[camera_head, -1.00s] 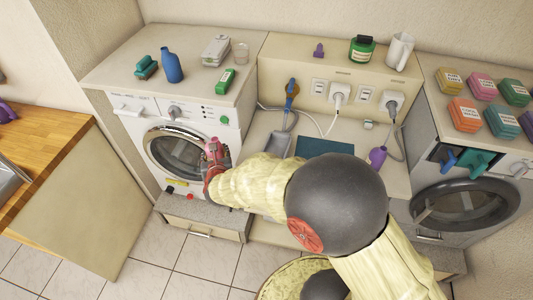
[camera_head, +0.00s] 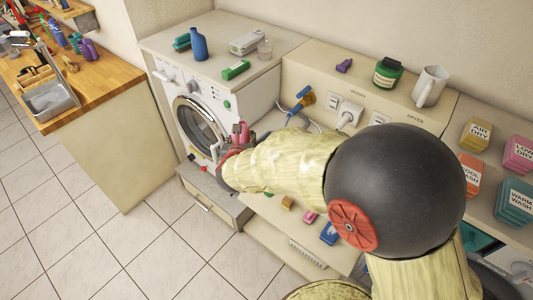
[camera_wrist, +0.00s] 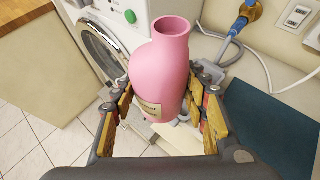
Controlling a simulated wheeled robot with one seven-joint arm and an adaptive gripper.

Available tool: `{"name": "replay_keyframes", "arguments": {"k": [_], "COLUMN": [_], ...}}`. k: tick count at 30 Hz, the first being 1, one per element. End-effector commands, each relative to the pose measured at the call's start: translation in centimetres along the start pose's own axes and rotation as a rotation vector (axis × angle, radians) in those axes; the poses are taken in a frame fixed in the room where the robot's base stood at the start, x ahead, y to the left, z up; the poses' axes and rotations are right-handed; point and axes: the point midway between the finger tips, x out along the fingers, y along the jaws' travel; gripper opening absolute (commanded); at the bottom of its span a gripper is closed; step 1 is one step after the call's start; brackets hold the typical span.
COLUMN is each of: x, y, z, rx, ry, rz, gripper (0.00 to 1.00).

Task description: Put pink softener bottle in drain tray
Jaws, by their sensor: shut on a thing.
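The pink softener bottle (camera_wrist: 160,75) is in my gripper (camera_wrist: 162,98) in the wrist view, with its open neck up, a slight tilt and a pale label low on its front. The fingers stand on both sides of its lower body. In the head view, the bottle (camera_head: 241,131) is small and partly covered by my gripper (camera_head: 236,150), held in front of the left washer's right side. I cannot pick out the drain tray for certain; a metal sink basin (camera_head: 50,101) is set in the wooden counter at the far left.
The wooden counter (camera_head: 105,85) carries several coloured bottles near its back edge. The white washer (camera_head: 226,103) has a grey-topped drawer base (camera_head: 208,187). Small items lie on the low shelf. A dark teal mat (camera_wrist: 268,125) is right of the bottle. Tiled floor at left is clear.

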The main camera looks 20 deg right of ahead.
Motion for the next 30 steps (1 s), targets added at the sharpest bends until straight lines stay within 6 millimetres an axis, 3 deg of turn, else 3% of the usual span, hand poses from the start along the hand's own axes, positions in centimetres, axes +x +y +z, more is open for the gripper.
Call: {"name": "replay_keyframes", "arguments": {"k": [3,7,19,24,30], "x": [-0.4,0.3,7.8,10.7,12.3], "y": [1.2,0.8,-5.1,-6.5,-7.3], "z": [0.4,0.4,-0.1,-1.9,-2.6], "rx": [-0.005,-0.005,-0.003,-0.006,-0.004], "ry": [0.001,0.002,0.002,0.002,0.001], "rz": [0.007,0.005,0.002,0.005,0.007], "gripper": [0.15,0.15,0.15,0.15,0.15]}}
